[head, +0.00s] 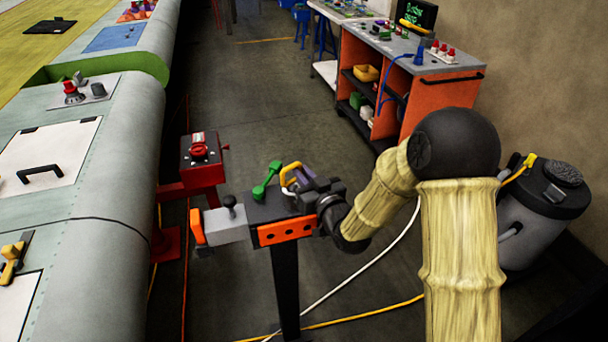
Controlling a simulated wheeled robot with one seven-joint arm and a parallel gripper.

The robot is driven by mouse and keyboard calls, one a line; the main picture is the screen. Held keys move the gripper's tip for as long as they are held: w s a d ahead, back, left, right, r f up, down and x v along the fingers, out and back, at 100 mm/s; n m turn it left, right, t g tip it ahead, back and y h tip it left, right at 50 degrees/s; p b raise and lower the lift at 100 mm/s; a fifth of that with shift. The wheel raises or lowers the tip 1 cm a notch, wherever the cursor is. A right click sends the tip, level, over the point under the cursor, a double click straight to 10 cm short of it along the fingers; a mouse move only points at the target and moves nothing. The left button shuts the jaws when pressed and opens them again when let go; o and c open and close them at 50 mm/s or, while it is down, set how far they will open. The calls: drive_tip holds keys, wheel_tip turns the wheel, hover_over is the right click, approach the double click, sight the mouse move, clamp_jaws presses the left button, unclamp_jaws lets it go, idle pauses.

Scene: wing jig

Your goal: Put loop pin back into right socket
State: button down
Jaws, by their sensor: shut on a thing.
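My gripper (303,192), dark and at the end of the tan-sleeved arm, is low over the right end of a black stand (286,277). It is shut on what looks like the loop pin (288,174), whose yellow loop shows just left of the jaws. The jaws hide the pin's lower part and the right socket, so I cannot tell whether the pin is in the socket.
The stand has an orange front plate (285,230) and a grey clamp block (223,224) at its left. A red stand (202,165) is behind it, and the grey wing (110,210) fills the left. An orange cart (430,93) and a grey canister (545,215) are right. Cables cross the floor.

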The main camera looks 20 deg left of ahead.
drive_tip(key=shift+f+b, duration=0.3)
drive_tip(key=c, duration=1.5)
unclamp_jaws()
drive_tip(key=shift+r, duration=0.1)
drive_tip(key=b+v, duration=0.4)
drive_tip(key=v, duration=0.5)
drive_tip(key=shift+d+r+b, duration=0.1)
drive_tip(key=shift+d+b, duration=0.05)
drive_tip(key=shift+b, duration=0.15)
drive_tip(key=shift+b, duration=0.45)
drive_tip(key=b, duration=0.3)
drive_tip(key=shift+s+d+b, duration=0.25)
drive_tip(key=shift+s+b, duration=0.05)
